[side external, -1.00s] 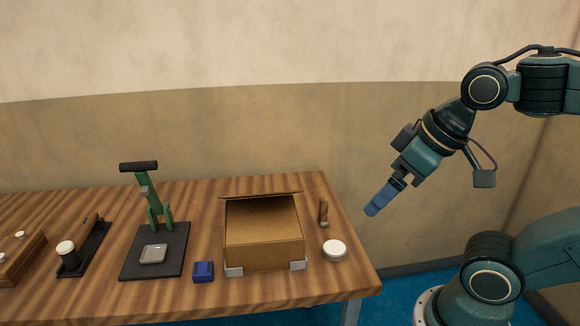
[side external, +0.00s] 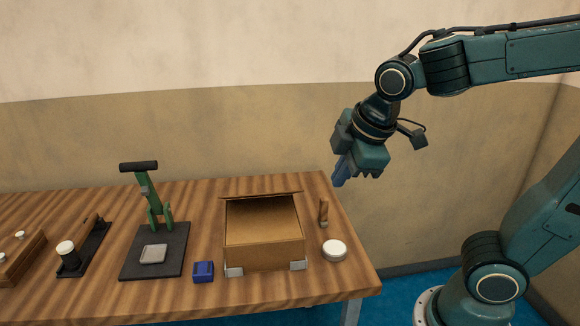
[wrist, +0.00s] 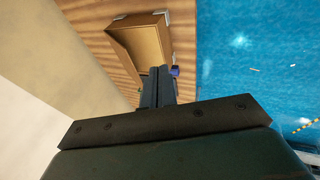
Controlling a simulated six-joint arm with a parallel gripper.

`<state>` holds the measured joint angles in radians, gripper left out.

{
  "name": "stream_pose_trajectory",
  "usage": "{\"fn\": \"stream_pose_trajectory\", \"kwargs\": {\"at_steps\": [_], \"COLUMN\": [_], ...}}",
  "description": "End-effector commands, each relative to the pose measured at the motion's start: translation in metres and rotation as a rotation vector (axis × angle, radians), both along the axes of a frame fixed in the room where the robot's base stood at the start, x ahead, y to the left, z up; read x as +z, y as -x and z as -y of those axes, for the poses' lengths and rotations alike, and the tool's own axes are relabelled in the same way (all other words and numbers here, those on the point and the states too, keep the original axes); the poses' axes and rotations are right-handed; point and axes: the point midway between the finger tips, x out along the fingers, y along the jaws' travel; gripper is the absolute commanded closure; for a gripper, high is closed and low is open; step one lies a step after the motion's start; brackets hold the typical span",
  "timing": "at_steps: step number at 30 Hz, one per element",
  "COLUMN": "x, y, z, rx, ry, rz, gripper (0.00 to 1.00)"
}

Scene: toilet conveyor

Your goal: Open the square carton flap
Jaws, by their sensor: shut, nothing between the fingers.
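A square brown carton (side external: 263,257) sits on the wooden table near its right end, with silver brackets at its front lower corners. Its top is open and I see into its inside. The flap (side external: 262,195) stands as a thin brown edge along the far side of the opening. In the wrist view the carton (wrist: 160,41) lies beyond the fingers. My gripper (side external: 339,181) has blue fingers, is shut and empty, and hangs in the air to the right of and above the carton, apart from it. It also shows in the wrist view (wrist: 158,72).
On the wooden table (side external: 200,308) stand a white round knob (side external: 334,250) and a small wooden handle (side external: 323,212) right of the carton. A blue block (side external: 203,272), a green lever press (side external: 155,200) and a black slide with a white knob (side external: 66,250) are to its left.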

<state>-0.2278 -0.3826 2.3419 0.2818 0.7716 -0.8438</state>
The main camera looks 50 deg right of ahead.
Motion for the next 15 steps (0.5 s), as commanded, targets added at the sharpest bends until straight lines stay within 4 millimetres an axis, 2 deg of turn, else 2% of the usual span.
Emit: {"fn": "stream_pose_trajectory", "kwargs": {"at_steps": [15], "x": [-0.029], "y": [-0.073], "z": [-0.032], "rx": [0.658], "ry": [0.446], "rz": [-0.162], "gripper": [1.00]}}
